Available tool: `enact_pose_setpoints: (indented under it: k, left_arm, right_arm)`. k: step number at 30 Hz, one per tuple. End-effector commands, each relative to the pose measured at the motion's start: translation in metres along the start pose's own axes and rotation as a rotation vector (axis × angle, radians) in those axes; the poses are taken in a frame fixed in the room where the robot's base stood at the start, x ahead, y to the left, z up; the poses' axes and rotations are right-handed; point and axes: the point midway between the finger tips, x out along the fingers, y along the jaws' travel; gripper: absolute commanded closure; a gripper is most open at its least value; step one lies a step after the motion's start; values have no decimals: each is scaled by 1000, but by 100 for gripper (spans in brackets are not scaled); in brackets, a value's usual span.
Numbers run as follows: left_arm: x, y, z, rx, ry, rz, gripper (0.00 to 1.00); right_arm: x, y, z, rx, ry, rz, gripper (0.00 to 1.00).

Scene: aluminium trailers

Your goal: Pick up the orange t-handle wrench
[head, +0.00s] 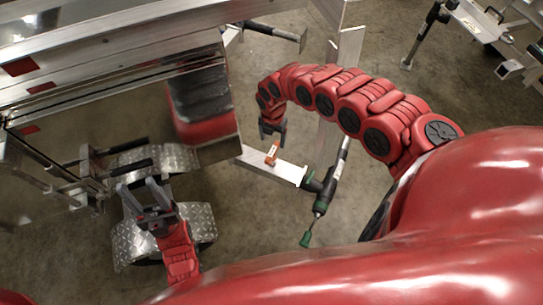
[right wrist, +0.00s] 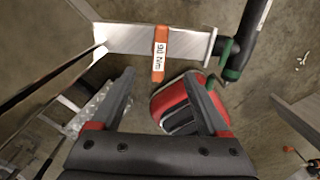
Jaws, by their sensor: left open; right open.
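The orange t-handle wrench (right wrist: 160,55) lies across a flat aluminium bar in the right wrist view, with a white "90 Nm" label on it. In the head view the wrench (head: 272,153) shows as a small orange piece on the bar. My right gripper (head: 272,128) is open and close to the wrench. In the right wrist view its two fingers (right wrist: 158,77) point toward the wrench, which lies beyond their tips and between their lines. Nothing is between them. My left gripper (head: 146,197) is open and empty, over a tread-plate fender at the left.
The aluminium bar (head: 250,157) ends at a black and green jockey-like post (head: 325,185), also in the wrist view (right wrist: 243,45). Trailer rails (head: 110,55) fill the upper left. Tread-plate fenders (head: 205,222) stand at the left. Bare floor (head: 260,215) lies below the bar.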

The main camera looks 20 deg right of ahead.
Motion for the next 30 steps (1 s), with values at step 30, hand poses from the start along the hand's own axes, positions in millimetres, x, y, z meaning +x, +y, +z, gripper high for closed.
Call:
enact_pose_setpoints:
  k: [30]
  left_arm:
    - [-28,1,5,0,1,0,50]
  right_arm:
    - [126,1,0,3,0,5,23]
